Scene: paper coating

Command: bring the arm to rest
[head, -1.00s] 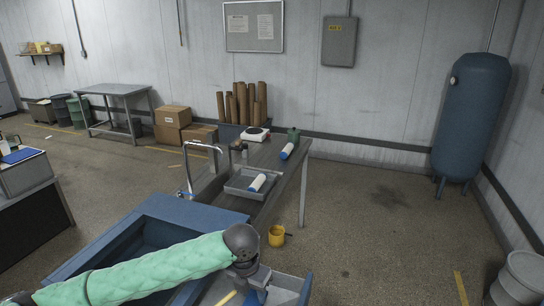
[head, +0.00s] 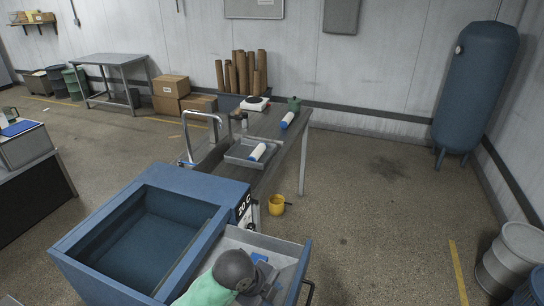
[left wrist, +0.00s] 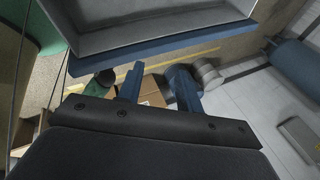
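My left arm in its green sleeve reaches in at the bottom of the head view. My left gripper (head: 261,268) is over the grey tray (head: 285,248) beside the blue vat, partly hidden by the dark wrist. In the left wrist view the two blue fingers of this gripper (left wrist: 158,88) stand apart with nothing between them. A grey, blue-edged tray or basin (left wrist: 150,20) fills the top of that view. My right gripper is not in view.
The blue vat (head: 205,192) stands left of the tray, with a dark handle (head: 308,291) at the tray's right.

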